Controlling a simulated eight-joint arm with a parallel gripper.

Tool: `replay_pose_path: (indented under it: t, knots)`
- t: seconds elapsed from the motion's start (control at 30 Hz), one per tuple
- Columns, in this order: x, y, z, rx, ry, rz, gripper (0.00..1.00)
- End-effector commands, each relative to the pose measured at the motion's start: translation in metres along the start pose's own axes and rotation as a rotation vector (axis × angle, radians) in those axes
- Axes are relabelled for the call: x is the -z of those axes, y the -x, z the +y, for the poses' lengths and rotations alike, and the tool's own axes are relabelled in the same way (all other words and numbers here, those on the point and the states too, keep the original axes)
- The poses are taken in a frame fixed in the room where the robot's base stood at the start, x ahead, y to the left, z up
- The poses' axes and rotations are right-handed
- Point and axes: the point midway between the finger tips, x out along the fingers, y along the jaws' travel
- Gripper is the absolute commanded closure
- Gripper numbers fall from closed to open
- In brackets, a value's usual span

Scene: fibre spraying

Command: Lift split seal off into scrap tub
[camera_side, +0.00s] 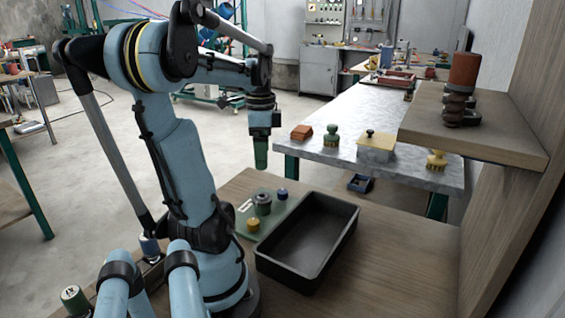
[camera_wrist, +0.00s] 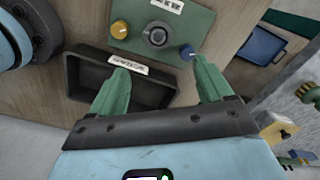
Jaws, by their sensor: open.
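A dark grey ring, seemingly the seal (camera_side: 263,206), sits on a green plate (camera_side: 247,228) on the wooden bench. In the wrist view the ring (camera_wrist: 158,36) surrounds a lighter centre; any split is too small to tell. A black open tub (camera_side: 281,273), apparently the scrap tub, stands beside the plate and looks empty. In the wrist view the tub (camera_wrist: 75,77) has a white label on its rim. My gripper (camera_side: 261,157) hangs well above the plate. Its green fingers (camera_wrist: 160,66) are apart with nothing between them.
A yellow knob (camera_side: 253,224) and a blue knob (camera_side: 282,194) flank the ring closely. A grey metal table (camera_side: 345,115) with a yellow block (camera_side: 376,148) stands behind. A wooden shelf (camera_side: 500,140) juts in at right. Bench right of the tub is clear.

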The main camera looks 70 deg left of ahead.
Motion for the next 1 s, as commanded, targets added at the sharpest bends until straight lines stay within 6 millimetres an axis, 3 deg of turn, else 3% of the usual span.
replay_pose_path:
  t: [0.4,0.77,1.0]
  knots:
    - [0.001,-0.053,0.000,0.002,0.000,0.000,0.20]
    - [0.002,-0.071,0.001,0.002,0.000,0.000,0.20]
    - [0.004,-0.098,0.002,0.002,-0.001,0.000,0.20]
